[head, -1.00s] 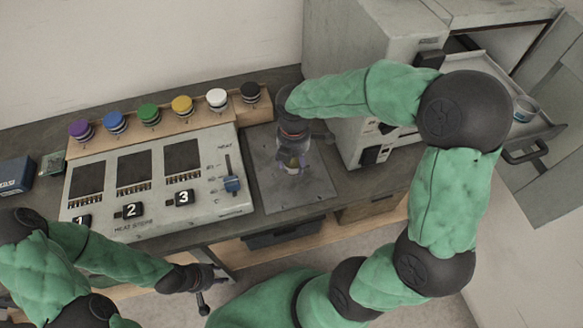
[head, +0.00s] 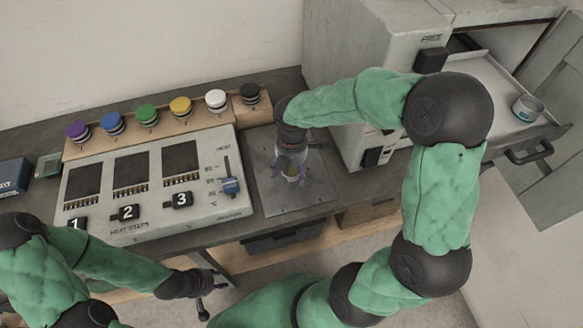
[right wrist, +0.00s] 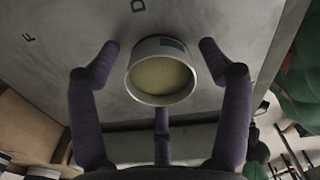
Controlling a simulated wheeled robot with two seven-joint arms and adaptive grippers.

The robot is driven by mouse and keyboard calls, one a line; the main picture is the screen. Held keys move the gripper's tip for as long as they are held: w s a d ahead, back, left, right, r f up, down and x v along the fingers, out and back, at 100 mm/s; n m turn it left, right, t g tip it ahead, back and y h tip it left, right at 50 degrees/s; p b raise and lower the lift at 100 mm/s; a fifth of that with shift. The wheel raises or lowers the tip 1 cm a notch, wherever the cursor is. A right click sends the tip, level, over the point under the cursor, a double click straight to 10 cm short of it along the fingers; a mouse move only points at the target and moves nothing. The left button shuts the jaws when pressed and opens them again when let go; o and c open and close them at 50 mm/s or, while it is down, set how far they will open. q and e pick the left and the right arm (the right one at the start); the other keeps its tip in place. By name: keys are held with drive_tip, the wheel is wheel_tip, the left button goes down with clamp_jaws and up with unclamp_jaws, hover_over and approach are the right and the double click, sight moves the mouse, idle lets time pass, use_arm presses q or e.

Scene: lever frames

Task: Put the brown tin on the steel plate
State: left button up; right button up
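The steel plate (head: 318,190) lies flat on the bench, right of the heat-step panel. A small round tin (head: 292,176) with a grey wall, a dark label patch and a pale tan inside is at the plate; it also shows in the right wrist view (right wrist: 162,78). It looks grey more than brown. My right gripper (head: 291,170) points down over it, fingers spread around the tin with gaps at both sides in the right wrist view (right wrist: 160,60). My left gripper (head: 210,296) hangs empty in front of the bench, its fingers apart.
A blue box (head: 12,177) is at far left.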

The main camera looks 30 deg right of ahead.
sight(291, 170)
wheel_tip(291, 170, up, 12)
drive_tip(key=p, duration=0.5)
drive_tip(key=shift+r, duration=0.2)
idle(0.4)
